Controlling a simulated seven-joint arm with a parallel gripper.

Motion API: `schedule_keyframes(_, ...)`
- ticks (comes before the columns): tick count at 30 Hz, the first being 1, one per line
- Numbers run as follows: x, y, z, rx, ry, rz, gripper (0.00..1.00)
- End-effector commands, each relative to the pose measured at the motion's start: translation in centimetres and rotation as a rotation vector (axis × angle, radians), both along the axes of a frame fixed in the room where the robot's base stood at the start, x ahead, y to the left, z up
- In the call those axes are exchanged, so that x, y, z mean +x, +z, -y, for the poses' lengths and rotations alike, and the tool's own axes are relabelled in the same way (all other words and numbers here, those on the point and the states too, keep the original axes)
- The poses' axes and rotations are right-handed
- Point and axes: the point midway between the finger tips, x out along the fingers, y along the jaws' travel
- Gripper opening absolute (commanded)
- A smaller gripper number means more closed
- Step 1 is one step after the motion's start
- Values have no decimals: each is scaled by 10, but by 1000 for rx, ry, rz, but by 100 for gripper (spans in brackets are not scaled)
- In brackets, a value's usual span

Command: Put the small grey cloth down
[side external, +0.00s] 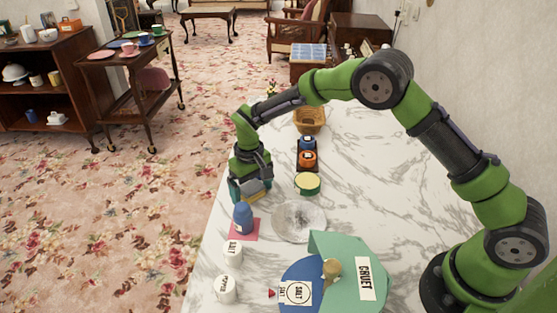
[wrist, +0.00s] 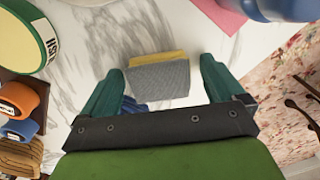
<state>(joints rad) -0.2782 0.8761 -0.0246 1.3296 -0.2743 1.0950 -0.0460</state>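The small grey cloth (wrist: 158,82) is in the wrist view, between the fingers of my gripper (wrist: 161,75). A yellow edge (wrist: 157,57) shows along its far side. My gripper's fingers are wide apart; a narrow gap shows between the cloth and the right finger, and its left edge is close to the left finger. In the side view my gripper (side external: 249,190) is low at the left edge of the marble table (side external: 355,200), and the grey and yellow piece (side external: 254,190) shows at its fingers. Whether the cloth touches the table is hidden.
A blue bottle (side external: 243,217) on a pink square (side external: 247,232) stands close in front of my gripper. A glass dish (side external: 299,220) and a green round tin (side external: 307,183) are to the right. A bluish item (wrist: 132,106) lies beside the left finger. Shakers (side external: 232,252) stand nearer the camera.

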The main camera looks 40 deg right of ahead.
Motion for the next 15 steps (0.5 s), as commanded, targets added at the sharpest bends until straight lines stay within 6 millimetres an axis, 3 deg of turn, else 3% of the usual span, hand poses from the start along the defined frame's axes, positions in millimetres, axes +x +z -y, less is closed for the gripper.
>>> schedule_keyframes(8,0,2,0,0,0,1,95)
schedule_keyframes(15,1,35,-1,2,0,5,95)
